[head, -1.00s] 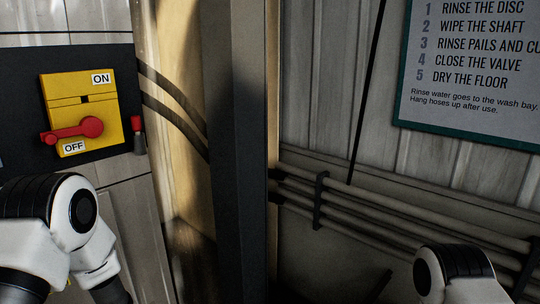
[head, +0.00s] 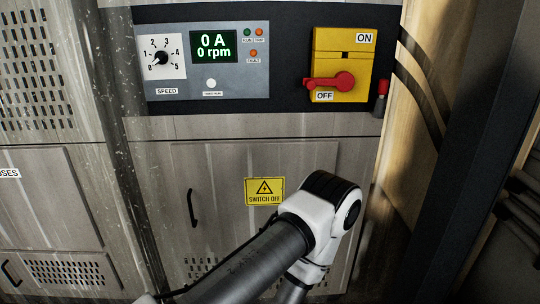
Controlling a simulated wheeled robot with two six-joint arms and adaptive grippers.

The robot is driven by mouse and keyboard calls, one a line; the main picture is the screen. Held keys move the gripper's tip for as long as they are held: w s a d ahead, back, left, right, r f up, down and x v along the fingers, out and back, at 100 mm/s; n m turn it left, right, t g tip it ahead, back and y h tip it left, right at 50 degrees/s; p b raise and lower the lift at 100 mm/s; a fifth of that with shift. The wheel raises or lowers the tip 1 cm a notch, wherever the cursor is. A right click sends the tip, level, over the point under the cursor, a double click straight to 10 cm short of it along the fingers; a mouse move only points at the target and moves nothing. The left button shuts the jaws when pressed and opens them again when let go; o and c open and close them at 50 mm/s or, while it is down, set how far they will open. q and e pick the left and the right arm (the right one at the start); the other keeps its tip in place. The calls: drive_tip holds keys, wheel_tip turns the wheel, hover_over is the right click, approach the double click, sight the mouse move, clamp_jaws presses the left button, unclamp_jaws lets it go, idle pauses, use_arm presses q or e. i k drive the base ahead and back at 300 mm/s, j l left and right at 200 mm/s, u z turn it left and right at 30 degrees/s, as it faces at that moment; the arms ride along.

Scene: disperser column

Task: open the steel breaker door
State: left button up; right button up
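A grey steel door (head: 228,165) sits low in the cabinet under the control panel in the head view. It looks shut. It has a black upright handle (head: 192,208) near its left side, a yellow SWITCH OFF sign (head: 265,191) and vent slots at the bottom. I take it for the breaker door; no label on it names it so. My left arm crosses in front of its lower right part, hiding that area. The handle is uncovered, with nothing on it. Neither of my grippers shows.
Above is a dark panel with a speed dial (head: 160,58), a display (head: 214,47) reading 0 A and 0 rpm, and a yellow switch (head: 342,66) whose red lever is by OFF. Another steel door (head: 45,190) is at left. A dark post (head: 470,150) stands right.

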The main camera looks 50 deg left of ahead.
sight(228, 191)
drive_tip(key=u, duration=1.6)
